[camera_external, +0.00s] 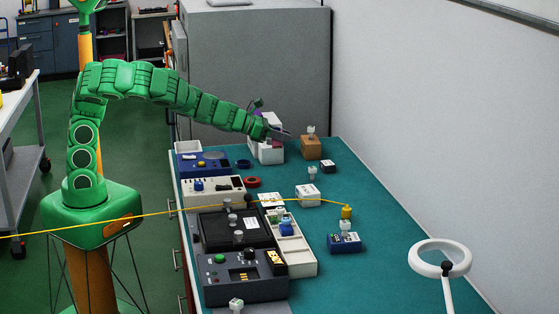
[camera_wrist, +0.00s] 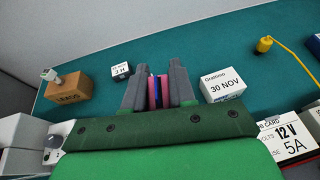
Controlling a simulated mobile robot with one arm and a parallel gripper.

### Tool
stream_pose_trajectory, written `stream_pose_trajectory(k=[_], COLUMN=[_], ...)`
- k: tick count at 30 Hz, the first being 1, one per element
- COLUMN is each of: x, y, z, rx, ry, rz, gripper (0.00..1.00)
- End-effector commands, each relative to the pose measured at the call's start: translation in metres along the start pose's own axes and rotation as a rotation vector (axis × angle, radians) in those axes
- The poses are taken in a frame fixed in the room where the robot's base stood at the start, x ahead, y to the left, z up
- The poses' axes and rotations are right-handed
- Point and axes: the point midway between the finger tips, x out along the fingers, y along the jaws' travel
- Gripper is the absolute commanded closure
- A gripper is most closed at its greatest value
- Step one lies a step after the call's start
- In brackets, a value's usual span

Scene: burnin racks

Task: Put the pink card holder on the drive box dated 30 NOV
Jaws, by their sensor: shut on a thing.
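The holder is partly hidden by the grey fingers. In the external view my gripper (camera_external: 281,133) is over the far part of the bench, near the white boxes, and the holder is hard to make out. The white drive box dated 30 NOV (camera_wrist: 223,86) lies just right of the fingers in the wrist view, apart from them. In the external view a white box (camera_external: 307,196) on the mat appears to be it.
A brown LEADS box (camera_wrist: 68,92) and a small dark-sided box (camera_wrist: 122,71) stand to the left in the wrist view. A yellow plug (camera_wrist: 264,45) with a cable lies far right. A white 12V 5A unit (camera_wrist: 288,138) is near right. The mat (camera_external: 375,200) has free room.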

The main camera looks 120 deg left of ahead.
Motion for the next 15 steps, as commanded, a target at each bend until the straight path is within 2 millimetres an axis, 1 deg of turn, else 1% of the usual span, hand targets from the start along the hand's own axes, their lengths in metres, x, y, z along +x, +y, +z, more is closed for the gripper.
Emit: stream_pose_trajectory(k=[1, 3, 6, 9, 11, 15], x=[-0.007, -0.015, -0.029, -0.040, -0.045, -0.053], y=[-0.018, -0.041, -0.065, -0.085, -0.094, -0.106], z=[0.004, 0.008, 0.011, 0.012, 0.012, 0.013], rx=[0.018, 0.035, 0.053, 0.065, 0.069, 0.077], ry=[0.000, 0.003, 0.010, 0.020, 0.024, 0.032], rz=[-0.034, -0.082, -0.135, -0.179, -0.201, -0.227], gripper=[1.00, 1.00, 1.00, 1.00, 1.00, 1.00])
